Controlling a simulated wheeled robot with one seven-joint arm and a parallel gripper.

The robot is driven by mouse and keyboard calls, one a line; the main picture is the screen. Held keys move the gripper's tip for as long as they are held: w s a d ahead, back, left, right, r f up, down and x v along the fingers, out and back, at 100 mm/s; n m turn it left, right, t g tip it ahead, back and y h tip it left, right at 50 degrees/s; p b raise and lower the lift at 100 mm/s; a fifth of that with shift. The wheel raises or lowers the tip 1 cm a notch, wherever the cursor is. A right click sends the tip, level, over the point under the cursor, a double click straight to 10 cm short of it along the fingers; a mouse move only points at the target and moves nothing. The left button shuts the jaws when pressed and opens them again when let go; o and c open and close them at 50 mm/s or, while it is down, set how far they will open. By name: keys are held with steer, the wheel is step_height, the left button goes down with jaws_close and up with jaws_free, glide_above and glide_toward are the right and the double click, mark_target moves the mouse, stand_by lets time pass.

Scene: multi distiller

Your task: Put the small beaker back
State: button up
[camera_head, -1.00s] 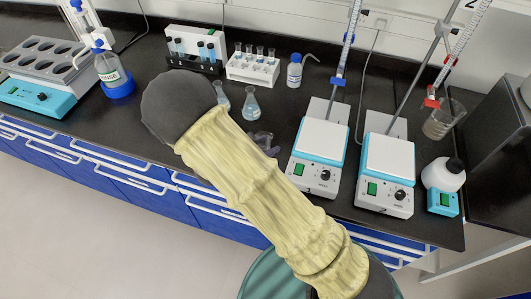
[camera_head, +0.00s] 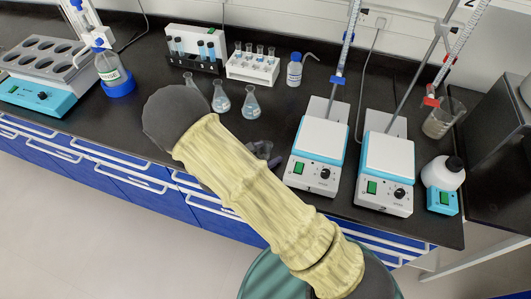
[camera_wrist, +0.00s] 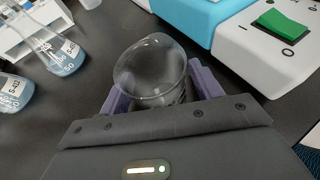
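A small clear glass beaker (camera_wrist: 150,72) stands between the two purple fingers of my gripper (camera_wrist: 160,95) in the wrist view. Its round rim faces the camera and it looks empty. The fingers flank it closely on both sides and appear shut on it. In the head view my gripper (camera_head: 264,152) is partly hidden behind my arm, over the front part of the black bench (camera_head: 120,125), left of the white hotplate (camera_head: 318,150). The beaker is not clearly visible there. I cannot tell its height above the bench.
Several conical flasks (camera_head: 221,100) stand behind my gripper; labelled flasks (camera_wrist: 62,55) show left in the wrist view. A white tube rack (camera_head: 252,70) and wash bottle (camera_head: 294,72) stand further back. A second hotplate (camera_head: 386,165) with a burette stand is at right.

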steer(key=shift+a+r, duration=0.2)
steer(key=b+v, duration=0.1)
steer(key=v, duration=1)
steer(key=shift+s+a+r, duration=0.15)
steer(key=shift+s+a, duration=0.05)
steer(key=shift+s, duration=0.1)
